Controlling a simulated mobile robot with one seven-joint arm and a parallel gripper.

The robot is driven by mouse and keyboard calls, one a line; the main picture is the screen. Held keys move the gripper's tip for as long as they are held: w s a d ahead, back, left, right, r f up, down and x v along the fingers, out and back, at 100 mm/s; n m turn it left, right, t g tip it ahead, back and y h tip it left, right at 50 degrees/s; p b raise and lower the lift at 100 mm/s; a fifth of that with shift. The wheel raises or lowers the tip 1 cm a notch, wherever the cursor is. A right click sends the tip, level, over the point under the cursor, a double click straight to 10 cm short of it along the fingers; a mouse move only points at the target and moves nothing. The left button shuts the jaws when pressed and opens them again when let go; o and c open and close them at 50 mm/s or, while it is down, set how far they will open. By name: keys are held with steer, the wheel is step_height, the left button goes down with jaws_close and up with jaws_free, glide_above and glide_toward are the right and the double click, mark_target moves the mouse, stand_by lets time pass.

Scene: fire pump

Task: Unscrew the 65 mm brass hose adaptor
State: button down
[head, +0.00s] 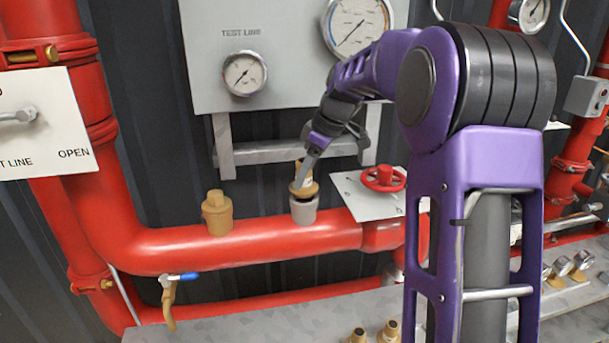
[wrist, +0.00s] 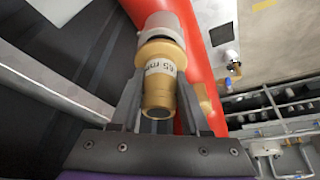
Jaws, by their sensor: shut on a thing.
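The brass hose adaptor (head: 304,190) sits at the top of a pale grey outlet (head: 303,210) on the red pipe. In the wrist view the adaptor (wrist: 160,66) carries a white label reading "65 m", the rest out of sight. Its flange lies against the grey collar (wrist: 160,28); whether the threads are engaged cannot be seen. My gripper (head: 306,172) comes down from above, and its two fingers (wrist: 162,88) are shut on the adaptor's sides. The far finger is largely hidden in the head view.
Another brass fitting (head: 217,213) stands on the red pipe (head: 250,245) to the left. A red handwheel (head: 384,178) on a white plate is close on the right. A gauge panel (head: 215,85) and its grey bracket are behind my gripper.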

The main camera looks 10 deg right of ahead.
steer(key=shift+r+p, duration=1.4)
steer(key=shift+r, duration=0.6)
